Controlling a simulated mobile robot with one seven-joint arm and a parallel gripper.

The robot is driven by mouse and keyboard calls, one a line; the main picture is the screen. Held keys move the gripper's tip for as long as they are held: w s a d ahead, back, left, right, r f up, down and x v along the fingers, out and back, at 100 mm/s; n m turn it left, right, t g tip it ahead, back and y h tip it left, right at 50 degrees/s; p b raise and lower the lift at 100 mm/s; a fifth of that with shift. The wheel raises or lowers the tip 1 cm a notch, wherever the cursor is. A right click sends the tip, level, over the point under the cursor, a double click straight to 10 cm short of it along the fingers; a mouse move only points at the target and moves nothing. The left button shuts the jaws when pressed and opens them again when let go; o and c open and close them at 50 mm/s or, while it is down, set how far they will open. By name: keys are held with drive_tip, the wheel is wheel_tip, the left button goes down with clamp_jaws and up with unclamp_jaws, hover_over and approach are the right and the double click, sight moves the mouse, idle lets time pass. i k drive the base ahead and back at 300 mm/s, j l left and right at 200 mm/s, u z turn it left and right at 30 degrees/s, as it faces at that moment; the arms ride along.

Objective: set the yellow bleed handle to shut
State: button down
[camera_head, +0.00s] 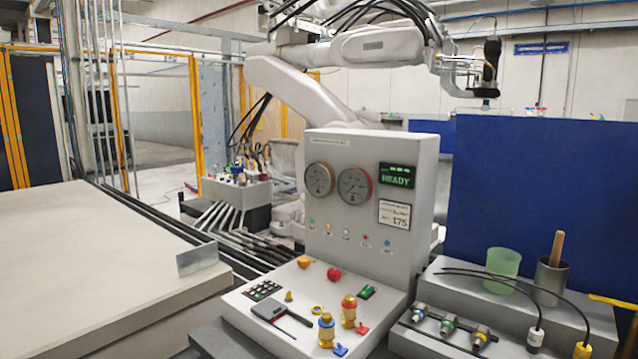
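The sloped grey console (258,340) stands in the middle. Two brass-yellow valve bodies stand on its deck: one (326,330) with a blue lever (341,350) beside it, the other (349,311) with a red lever (362,328) beside it. A small yellow part (317,310) lies low just behind them, and a yellowish knob (288,296) stands farther left. I cannot tell which yellow part is the bleed handle, nor its setting. My gripper is not in view.
An orange knob (304,262), a red knob (334,274), a keypad (262,290) and a dark tablet-like plate (281,318) share the deck. Right are a green cup (502,268), a grey cup (550,280), black cables and hose fittings (447,325). The left table (90,260) is mostly bare.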

sight(611, 302)
drive_tip(key=z, duration=1.3)
